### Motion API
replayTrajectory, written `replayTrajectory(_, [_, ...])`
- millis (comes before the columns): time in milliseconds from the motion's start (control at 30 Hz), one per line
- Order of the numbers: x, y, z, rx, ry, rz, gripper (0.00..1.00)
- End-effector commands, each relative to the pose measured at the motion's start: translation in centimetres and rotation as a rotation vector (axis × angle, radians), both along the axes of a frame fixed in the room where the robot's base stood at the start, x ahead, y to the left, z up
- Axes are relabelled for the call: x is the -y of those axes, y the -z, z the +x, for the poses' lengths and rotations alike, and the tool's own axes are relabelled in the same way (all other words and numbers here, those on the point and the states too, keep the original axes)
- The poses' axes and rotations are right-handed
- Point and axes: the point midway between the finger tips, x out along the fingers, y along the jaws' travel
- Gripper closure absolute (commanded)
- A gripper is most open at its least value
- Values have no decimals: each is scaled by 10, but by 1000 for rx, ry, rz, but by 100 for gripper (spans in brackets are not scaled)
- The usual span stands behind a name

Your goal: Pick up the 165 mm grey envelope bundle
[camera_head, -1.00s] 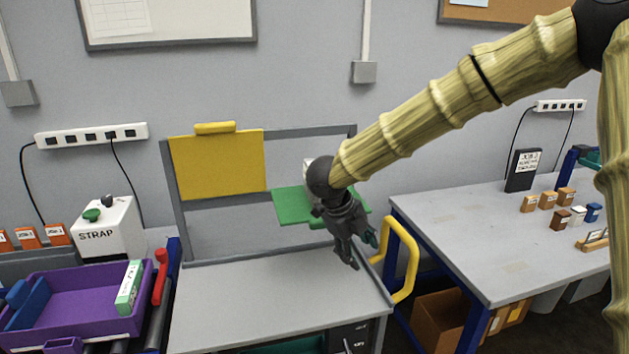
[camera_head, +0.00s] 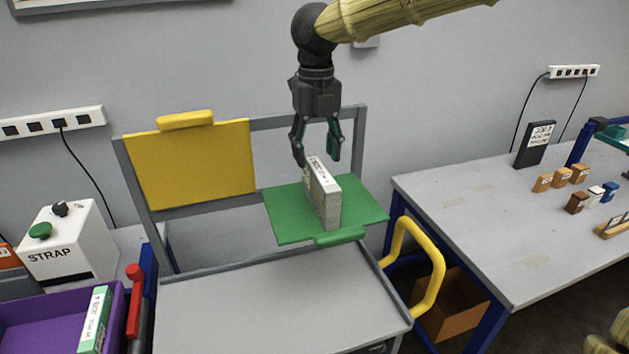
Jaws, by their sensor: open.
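The grey envelope bundle (camera_head: 328,204) stands upright on its narrow edge on a green plate (camera_head: 284,222). It has a white printed label strip along its top. My gripper (camera_head: 318,160) points down with its fingers apart, just above the bundle. The left finger is near the bundle's far left top end, and the right finger is to the right of it. The gripper appears empty. I cannot tell whether the fingertips reach below the bundle's top.
A yellow panel (camera_head: 200,165) stands left of the green plate on a grey frame. A grey bench top (camera_head: 280,305) lies in front, with a yellow handle (camera_head: 428,265) at its right. A purple tray (camera_head: 40,325) and a STRAP box (camera_head: 75,245) are at the left.

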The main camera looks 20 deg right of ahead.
Motion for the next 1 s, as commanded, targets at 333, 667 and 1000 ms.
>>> replayTrajectory(333, [3, 43, -1, -1, 2, -2, 46])
replayTrajectory(667, [6, 67, 0, -4, 0, -2, 46])
replayTrajectory(1000, [7, 100, 0, -1, -2, -1, 46])
